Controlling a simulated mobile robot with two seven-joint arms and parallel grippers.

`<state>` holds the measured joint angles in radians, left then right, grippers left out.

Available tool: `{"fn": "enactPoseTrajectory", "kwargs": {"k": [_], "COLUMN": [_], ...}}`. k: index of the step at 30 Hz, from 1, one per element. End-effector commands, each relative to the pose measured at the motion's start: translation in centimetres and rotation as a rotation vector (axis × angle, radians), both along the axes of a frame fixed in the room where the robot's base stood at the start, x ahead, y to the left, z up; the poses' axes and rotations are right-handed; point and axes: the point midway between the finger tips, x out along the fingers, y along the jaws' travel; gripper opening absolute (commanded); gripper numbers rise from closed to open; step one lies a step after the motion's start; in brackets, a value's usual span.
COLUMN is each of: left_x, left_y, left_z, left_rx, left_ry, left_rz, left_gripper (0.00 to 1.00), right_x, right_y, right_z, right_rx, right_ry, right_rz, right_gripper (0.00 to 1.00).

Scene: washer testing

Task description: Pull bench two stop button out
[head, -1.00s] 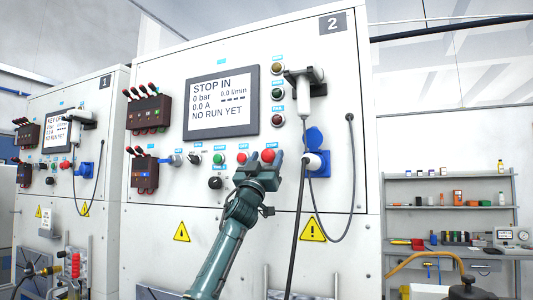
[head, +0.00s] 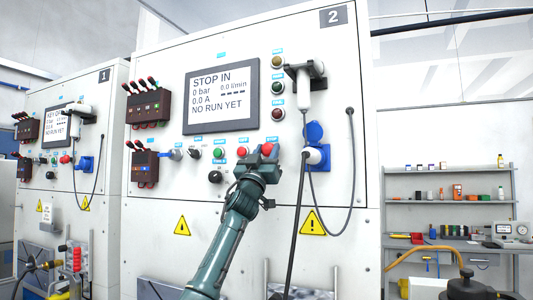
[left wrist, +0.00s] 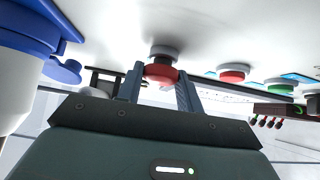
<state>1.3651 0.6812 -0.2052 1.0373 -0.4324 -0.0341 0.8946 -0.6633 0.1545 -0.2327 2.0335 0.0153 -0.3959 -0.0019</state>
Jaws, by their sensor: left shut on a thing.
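Bench two (head: 345,120) is a tall white cabinet marked 2. Its screen (head: 222,98) reads "STOP IN", "0 bar" and "NO RUN YET". The red stop button (head: 268,149) is the rightmost of the button row, and its head shows above my left gripper (head: 262,161). In the left wrist view the red button (left wrist: 161,74), with a grey collar behind it, sits between the two fingers of my left gripper (left wrist: 160,88). The left gripper is shut on it. The small label above it is unreadable. My right gripper is in neither view.
A smaller red button (head: 242,152) and a green button (head: 218,154) sit just left of the gripped one. A blue socket with a white plug (head: 316,156) and its hanging cable are close on the right. Bench one (head: 90,180) stands at left.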

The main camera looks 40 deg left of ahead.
Motion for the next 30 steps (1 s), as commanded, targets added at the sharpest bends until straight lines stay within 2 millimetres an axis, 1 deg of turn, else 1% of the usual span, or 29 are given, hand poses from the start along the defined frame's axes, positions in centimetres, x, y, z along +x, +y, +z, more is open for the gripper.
{"fn": "enactPoseTrajectory", "kwargs": {"k": [1,3,8,15,21,22,30], "left_x": [0.0,0.0,-0.1,-1.2,-1.1,-1.1,-1.1], "left_y": [0.0,0.0,0.0,-0.4,-0.4,-0.4,-0.4], "left_z": [0.0,0.0,0.0,0.0,-0.1,-0.1,-0.1], "left_rx": [0.0,0.0,0.0,0.002,0.002,0.002,0.001], "left_ry": [0.0,0.0,0.0,0.001,0.002,0.002,0.0], "left_rz": [0.0,0.0,0.0,0.001,-0.001,-0.001,0.0], "left_gripper": [0.05,0.0,0.0,0.0,0.0,0.37,0.59], "right_x": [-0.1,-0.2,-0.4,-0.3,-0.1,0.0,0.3], "right_y": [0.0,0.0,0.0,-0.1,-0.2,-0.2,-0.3], "right_z": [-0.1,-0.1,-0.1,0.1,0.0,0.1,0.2], "right_rx": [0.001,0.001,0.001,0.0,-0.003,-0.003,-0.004], "right_ry": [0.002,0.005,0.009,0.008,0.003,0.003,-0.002], "right_rz": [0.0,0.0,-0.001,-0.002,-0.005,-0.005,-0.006], "right_gripper": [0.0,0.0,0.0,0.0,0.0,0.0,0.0]}}
